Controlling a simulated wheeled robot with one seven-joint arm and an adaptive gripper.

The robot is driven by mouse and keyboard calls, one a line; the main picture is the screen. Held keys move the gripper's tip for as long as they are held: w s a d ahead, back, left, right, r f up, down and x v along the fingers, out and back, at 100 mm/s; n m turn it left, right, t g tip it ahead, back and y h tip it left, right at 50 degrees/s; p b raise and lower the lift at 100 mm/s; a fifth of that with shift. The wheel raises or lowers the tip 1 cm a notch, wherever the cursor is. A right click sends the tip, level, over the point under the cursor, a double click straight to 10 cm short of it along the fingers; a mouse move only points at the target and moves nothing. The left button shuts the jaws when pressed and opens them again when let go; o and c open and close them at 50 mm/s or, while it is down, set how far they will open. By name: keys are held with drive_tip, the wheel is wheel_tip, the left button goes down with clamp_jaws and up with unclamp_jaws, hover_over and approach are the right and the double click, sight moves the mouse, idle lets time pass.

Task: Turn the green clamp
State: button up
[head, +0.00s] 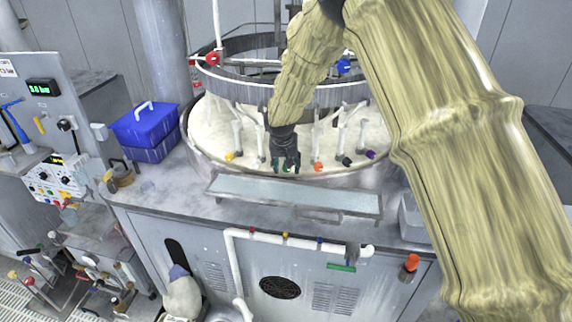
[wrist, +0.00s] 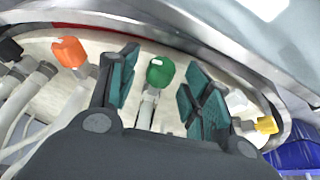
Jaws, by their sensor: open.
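The green clamp (wrist: 160,72) has a rounded green knob on a pale stem and sits between my gripper's two fingers in the wrist view. My gripper (wrist: 163,92) is open, with a teal-padded finger on each side of the knob and visible gaps to both. In the head view my gripper (head: 286,166) points down at the front rim of the round platen basin (head: 208,158). Only a small bit of the green clamp (head: 287,168) shows there between the fingers; the rest is hidden.
An orange clamp (wrist: 68,52) stands left of the green one in the wrist view, and a yellow clamp (wrist: 266,125) stands to the right. Black and purple (head: 371,155) clamps line the same rim. A blue box (head: 146,125) stands on the bench at left.

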drive_tip(key=v, duration=1.1)
drive_tip(key=shift+s+r, duration=0.15)
drive_tip(key=shift+r, duration=0.25)
drive_tip(key=shift+a, duration=0.15)
